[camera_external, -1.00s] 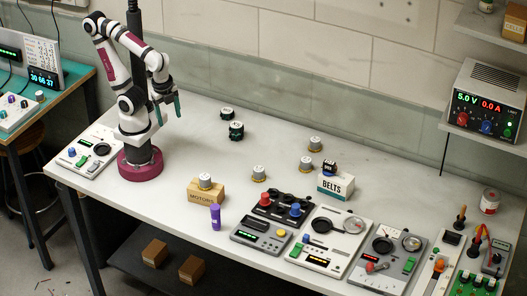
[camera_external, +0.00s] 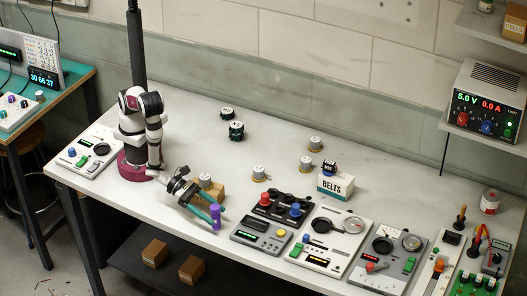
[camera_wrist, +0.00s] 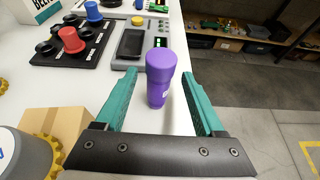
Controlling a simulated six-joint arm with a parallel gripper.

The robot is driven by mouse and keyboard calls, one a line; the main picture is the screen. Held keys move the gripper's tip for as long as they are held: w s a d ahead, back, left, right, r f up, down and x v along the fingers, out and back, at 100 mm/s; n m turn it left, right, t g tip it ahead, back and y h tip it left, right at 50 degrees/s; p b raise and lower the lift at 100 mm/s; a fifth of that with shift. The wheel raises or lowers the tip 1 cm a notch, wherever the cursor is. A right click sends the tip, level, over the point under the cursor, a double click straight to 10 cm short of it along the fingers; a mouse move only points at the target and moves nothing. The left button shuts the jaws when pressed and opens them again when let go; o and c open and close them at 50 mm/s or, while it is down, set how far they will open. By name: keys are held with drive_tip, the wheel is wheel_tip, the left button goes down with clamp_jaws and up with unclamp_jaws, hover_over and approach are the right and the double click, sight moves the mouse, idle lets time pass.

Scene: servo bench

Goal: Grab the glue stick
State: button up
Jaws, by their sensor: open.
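The glue stick is a purple upright cylinder (camera_external: 215,218) standing on the white bench near its front edge. In the wrist view the glue stick (camera_wrist: 160,78) stands between the two teal fingers, with a visible gap to the right finger and to the left one. My gripper (camera_external: 211,217) is low over the bench and open, its fingers reaching to either side of the stick. The gripper also shows in the wrist view (camera_wrist: 158,90). It is not closed on anything.
A cardboard MOTORS box (camera_external: 212,191) with a metal part (camera_external: 205,180) on top stands just behind my gripper. A control panel (camera_external: 262,234) with a small screen lies to the right of the stick. The bench's front edge (camera_external: 190,238) is close by.

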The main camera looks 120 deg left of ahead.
drive_tip(key=x, duration=0.4)
drive_tip(key=shift+w+a+f, duration=0.1)
drive_tip(key=shift+w, duration=0.25)
clamp_jaws()
